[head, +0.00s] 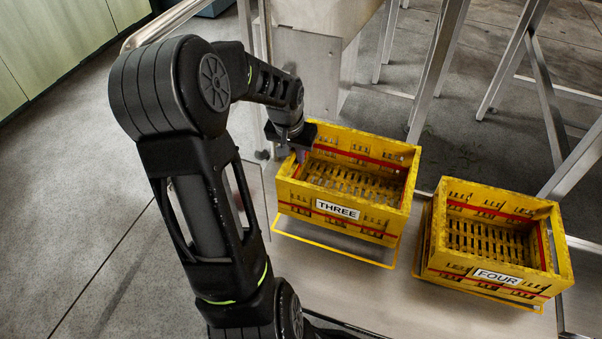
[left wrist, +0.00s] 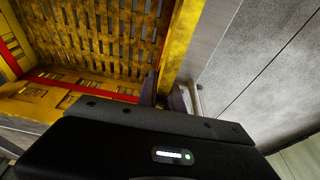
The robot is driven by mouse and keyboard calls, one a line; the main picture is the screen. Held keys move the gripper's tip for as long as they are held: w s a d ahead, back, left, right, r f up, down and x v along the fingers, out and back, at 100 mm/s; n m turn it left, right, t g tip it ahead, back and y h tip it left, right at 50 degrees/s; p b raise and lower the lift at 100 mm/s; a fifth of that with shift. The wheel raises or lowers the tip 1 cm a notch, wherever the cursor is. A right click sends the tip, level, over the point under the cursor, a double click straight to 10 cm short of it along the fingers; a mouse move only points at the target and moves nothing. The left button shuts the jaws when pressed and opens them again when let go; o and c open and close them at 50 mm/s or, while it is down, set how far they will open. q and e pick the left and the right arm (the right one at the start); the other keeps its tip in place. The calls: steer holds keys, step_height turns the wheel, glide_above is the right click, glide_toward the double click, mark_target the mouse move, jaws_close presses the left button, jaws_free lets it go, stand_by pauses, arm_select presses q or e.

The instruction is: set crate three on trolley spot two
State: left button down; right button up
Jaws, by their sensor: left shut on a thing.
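Crate three (head: 385,223), an empty yellow slatted crate with a red band and a "THREE" label, is at the left end of the flat metal trolley deck (head: 365,300). It is over a yellow outlined spot (head: 335,254), whose front line shows below the crate's front. I cannot tell whether its base touches the deck. My left gripper (head: 300,155) is shut on the crate's left wall near the far corner. The left wrist view shows the fingers (left wrist: 162,95) on either side of the yellow rim (left wrist: 182,40). My right gripper is out of view.
Crate four (head: 458,264), also yellow and empty, stands to the right on its own outlined spot, with a narrow gap between the crates. Metal frame legs (head: 438,70) rise behind. The deck in front of crate three is clear. Bare floor (head: 60,190) lies left.

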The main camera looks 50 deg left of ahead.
mark_target(295, 163)
arm_select(q)
steer(key=shift+f+b, duration=1.1)
steer(key=shift+f, duration=1.25)
steer(key=shift+f, duration=0.15)
steer(key=c, duration=1.5)
jaws_free()
